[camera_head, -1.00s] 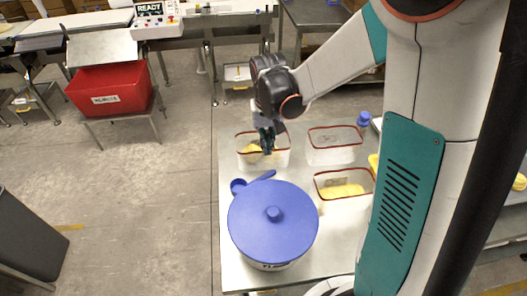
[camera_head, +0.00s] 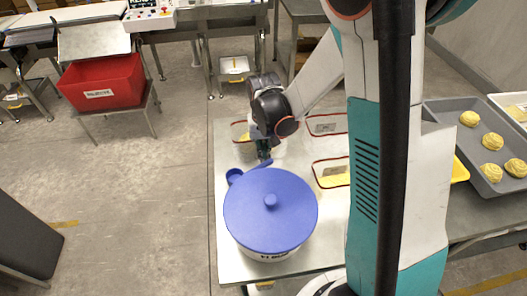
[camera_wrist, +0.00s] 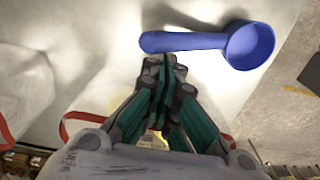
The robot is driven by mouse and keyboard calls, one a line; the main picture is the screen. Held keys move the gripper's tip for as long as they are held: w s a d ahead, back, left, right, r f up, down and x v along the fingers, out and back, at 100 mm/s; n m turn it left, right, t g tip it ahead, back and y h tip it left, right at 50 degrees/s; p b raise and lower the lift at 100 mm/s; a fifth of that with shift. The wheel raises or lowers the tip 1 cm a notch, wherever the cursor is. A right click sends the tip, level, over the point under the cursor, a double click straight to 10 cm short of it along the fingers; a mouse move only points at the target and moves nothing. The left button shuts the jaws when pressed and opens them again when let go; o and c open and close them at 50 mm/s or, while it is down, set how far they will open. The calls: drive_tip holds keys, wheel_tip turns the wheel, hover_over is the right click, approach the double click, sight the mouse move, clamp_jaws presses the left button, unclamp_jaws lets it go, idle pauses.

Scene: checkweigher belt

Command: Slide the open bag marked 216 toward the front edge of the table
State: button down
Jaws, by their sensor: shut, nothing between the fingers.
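Several clear open bags with red rims stand on the steel table (camera_head: 226,224). The back left bag (camera_head: 239,132), with yellow content, is partly hidden by my arm. The back right bag (camera_head: 327,123) and the front right bag (camera_head: 332,173) are partly covered by my arm. No mark 216 is readable, so I cannot tell which bag carries it. My gripper (camera_head: 264,157) is shut and empty, pointing down in front of the back left bag. In the wrist view, my closed fingertips (camera_wrist: 164,65) are beside a blue scoop (camera_wrist: 250,45), with a red rim behind them.
A round tub with a blue lid (camera_head: 272,210) stands at the table's front, close to my gripper, with the scoop (camera_head: 235,176) behind it. A grey tray (camera_head: 470,150) of yellow pieces is at right. A red bin (camera_head: 103,82) stands far left. Floor at left is clear.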

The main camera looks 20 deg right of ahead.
drive_tip(key=w+d, duration=0.1)
drive_tip(key=w, duration=0.3)
drive_tip(key=w+d, duration=0.1)
drive_tip(key=w, duration=0.7)
drive_tip(key=shift+w+d+b, duration=0.15)
drive_tip(key=shift+d+b, duration=0.15)
drive_tip(key=shift+d, duration=0.1)
